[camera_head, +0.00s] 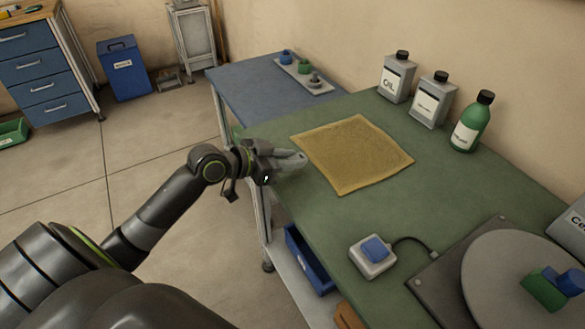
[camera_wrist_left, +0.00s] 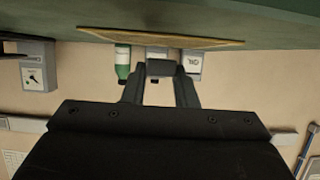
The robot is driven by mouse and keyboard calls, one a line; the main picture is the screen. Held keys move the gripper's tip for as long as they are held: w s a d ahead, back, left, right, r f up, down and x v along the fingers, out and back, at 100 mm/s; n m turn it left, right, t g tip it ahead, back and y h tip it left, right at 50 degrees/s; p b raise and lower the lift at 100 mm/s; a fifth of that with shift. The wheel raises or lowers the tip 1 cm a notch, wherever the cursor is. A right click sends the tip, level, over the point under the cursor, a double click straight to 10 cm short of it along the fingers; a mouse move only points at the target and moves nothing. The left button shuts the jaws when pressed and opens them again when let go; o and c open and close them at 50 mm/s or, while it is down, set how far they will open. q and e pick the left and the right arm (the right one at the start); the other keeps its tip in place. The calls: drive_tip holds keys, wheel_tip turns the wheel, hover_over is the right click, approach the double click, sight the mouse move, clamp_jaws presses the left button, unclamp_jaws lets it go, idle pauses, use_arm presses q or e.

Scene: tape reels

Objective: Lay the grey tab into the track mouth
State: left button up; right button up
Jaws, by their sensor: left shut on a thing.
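My left gripper (camera_head: 291,161) reaches over the left edge of the green table, beside the yellow-brown mat. In the left wrist view its fingers (camera_wrist_left: 160,88) are shut on a small dark grey block (camera_wrist_left: 160,68), which looks like the grey tab. In the head view the tab is too small to tell apart from the fingertips. I cannot make out a track mouth in either view. My right gripper is not in view.
The mat (camera_head: 352,153) lies on the green table (camera_head: 300,205). An OIL can (camera_head: 397,78), a grey can (camera_head: 430,100) and a green bottle (camera_head: 472,122) stand behind it. A blue-button box (camera_head: 372,257) and a round grey plate (camera_head: 500,290) with green and blue pieces are in front.

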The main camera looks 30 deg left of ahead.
sight(285, 178)
use_arm(q)
drive_tip(key=shift+f, duration=1.65)
drive_tip(key=shift+f+b, duration=0.15)
drive_tip(key=shift+b, duration=0.15)
drive_tip(key=o, duration=0.9)
drive_tip(key=shift+o, duration=0.2)
drive_tip(key=shift+r, duration=0.25)
drive_tip(key=shift+s+a, duration=0.25)
drive_tip(key=shift+s, duration=0.1)
drive_tip(key=p+v, duration=0.1)
drive_tip(key=v, duration=1)
